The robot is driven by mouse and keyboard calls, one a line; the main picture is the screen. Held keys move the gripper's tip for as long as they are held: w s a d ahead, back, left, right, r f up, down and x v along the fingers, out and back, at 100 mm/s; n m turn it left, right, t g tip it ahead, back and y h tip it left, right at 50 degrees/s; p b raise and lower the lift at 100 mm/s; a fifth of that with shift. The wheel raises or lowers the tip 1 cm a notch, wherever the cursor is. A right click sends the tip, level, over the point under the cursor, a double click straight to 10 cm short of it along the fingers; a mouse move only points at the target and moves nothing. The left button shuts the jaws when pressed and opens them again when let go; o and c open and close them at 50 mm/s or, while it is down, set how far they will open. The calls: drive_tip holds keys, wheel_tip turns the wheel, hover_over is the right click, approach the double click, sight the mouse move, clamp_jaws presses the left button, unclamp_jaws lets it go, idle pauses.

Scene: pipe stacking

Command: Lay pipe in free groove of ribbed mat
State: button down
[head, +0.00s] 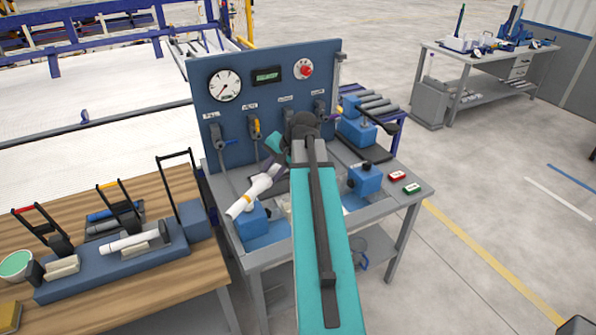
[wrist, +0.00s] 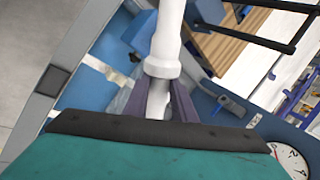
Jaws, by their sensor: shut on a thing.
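A white pipe (head: 240,206) with a wider collar and an orange band is held at a tilt above the left part of the grey workbench. My gripper (head: 272,172) is shut on it, its purple fingers partly hidden by my arm. In the wrist view the pipe (wrist: 167,40) runs up from between the two purple fingers (wrist: 165,102), with its collar just beyond them. I cannot make out a ribbed mat for certain; my teal arm covers the middle of the bench.
A gauge panel (head: 262,105) stands along the bench's back edge. Blue fixtures stand on the bench, one (head: 365,178) at right, near red and green boxes. At left, a wooden table (head: 140,295) bears a blue block (head: 115,275) with another white pipe (head: 127,242).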

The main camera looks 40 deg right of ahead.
drive_tip(key=w+a+f+n+g+y+b, duration=0.1)
drive_tip(key=w+a+n, duration=0.25)
drive_tip(key=a, duration=0.85)
drive_tip(key=w+a+n+g+y+b, duration=0.1)
drive_tip(key=w+a+n+y, duration=0.2)
drive_tip(key=a, duration=0.9)
drive_tip(key=w+a+f+n+b, duration=0.1)
drive_tip(key=a+f+n+b, duration=0.1)
drive_tip(key=a+f+b, duration=0.7)
drive_tip(key=shift+w+a+n+g, duration=0.15)
drive_tip(key=shift+a+n+g, duration=0.2)
drive_tip(key=shift+a, duration=0.95)
